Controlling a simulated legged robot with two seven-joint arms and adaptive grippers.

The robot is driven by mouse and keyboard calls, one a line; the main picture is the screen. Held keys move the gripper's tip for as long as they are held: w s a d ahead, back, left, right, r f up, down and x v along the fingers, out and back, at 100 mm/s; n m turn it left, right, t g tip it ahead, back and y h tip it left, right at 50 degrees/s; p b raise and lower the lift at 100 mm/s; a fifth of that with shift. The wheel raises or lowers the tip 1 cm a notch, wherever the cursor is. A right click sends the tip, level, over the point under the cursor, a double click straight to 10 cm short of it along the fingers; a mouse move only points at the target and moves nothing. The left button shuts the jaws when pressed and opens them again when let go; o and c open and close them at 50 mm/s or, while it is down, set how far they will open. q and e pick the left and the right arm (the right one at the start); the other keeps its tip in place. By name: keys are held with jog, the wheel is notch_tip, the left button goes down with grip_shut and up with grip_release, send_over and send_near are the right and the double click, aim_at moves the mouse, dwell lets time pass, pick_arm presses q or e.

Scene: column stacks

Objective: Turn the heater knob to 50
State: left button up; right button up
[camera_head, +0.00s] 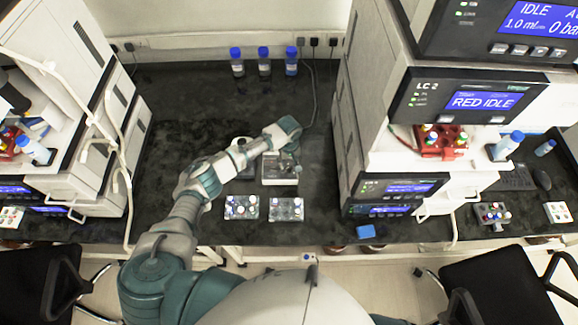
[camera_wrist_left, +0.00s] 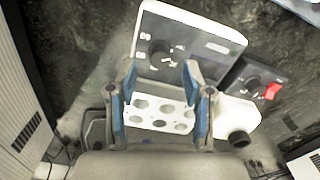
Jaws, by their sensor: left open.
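The heater (camera_head: 280,180) is a pale box with a grey face, standing on the dark bench in the head view. In the left wrist view, the heater (camera_wrist_left: 215,48) shows its grey panel, a round black knob (camera_wrist_left: 160,52) and a white block with several round holes (camera_wrist_left: 160,115). My left gripper (camera_wrist_left: 160,76) is open and empty, its two blue-padded fingers apart over the heater. The knob shows just beyond the fingertips, between them; contact cannot be told. The knob's setting is too small to read. In the head view the left gripper (camera_head: 290,155) is above the heater. My right gripper is not in view.
A smaller dark device with a red switch (camera_wrist_left: 271,91) sits beside the heater. Two vial racks (camera_head: 242,207) (camera_head: 287,209) lie in front. Three blue-capped bottles (camera_head: 264,65) stand at the back. Tall instruments (camera_head: 375,110) flank the bench; its back middle is clear.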

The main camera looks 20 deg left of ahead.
aim_at(289, 168)
pick_arm(q)
jog(key=shift+d+f, duration=0.1)
jog(key=shift+f, duration=1.55)
jog(key=shift+c, duration=0.3)
grip_shut()
jog(key=shift+s, duration=0.1)
